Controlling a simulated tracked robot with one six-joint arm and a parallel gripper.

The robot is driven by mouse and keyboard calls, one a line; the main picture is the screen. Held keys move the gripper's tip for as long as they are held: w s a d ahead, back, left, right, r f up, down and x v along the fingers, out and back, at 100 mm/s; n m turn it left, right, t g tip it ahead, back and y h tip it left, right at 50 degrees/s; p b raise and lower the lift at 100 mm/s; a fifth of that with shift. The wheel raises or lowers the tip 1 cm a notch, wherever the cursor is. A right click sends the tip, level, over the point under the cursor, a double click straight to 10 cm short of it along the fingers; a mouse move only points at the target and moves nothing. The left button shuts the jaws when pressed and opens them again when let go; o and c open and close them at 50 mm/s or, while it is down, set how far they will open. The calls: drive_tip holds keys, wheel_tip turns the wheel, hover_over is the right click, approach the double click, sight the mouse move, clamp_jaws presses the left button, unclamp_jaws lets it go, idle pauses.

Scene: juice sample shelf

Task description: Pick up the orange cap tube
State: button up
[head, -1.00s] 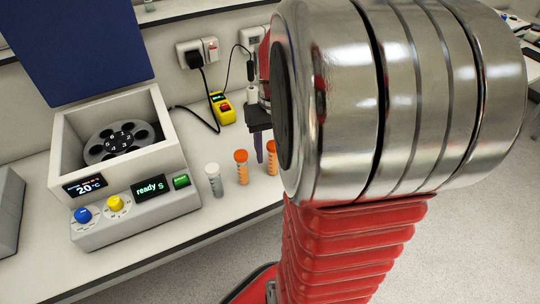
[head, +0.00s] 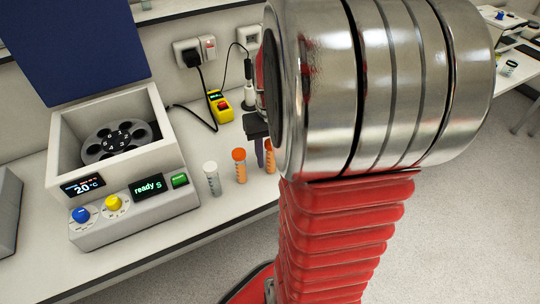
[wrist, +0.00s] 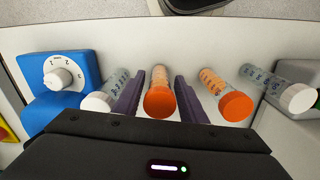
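Two tubes with orange caps show in the wrist view. One orange cap tube (wrist: 159,95) is between the two fingers of my open gripper (wrist: 158,98), with a visible gap on each side. The other orange cap tube (wrist: 228,98) is just right of the right finger. In the head view, two orange cap tubes, one nearer (head: 239,166) and one farther right (head: 270,158), stand upright on the bench. A purple finger of my gripper (head: 259,152) points down near them. My arm hides part of the right tube and most of the gripper.
A white cap tube (wrist: 100,101) is close outside the left finger, and another (wrist: 296,97) is at the right. A blue knob unit (wrist: 62,77) is at the left. In the head view, an open centrifuge (head: 120,175) and a yellow device (head: 220,107) stand on the bench.

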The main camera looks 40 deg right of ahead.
drive_tip(key=c, duration=0.8)
drive_tip(key=shift+r, duration=0.15)
wheel_tip(320, 180, up, 10)
drive_tip(key=shift+f, duration=0.1)
idle(0.7)
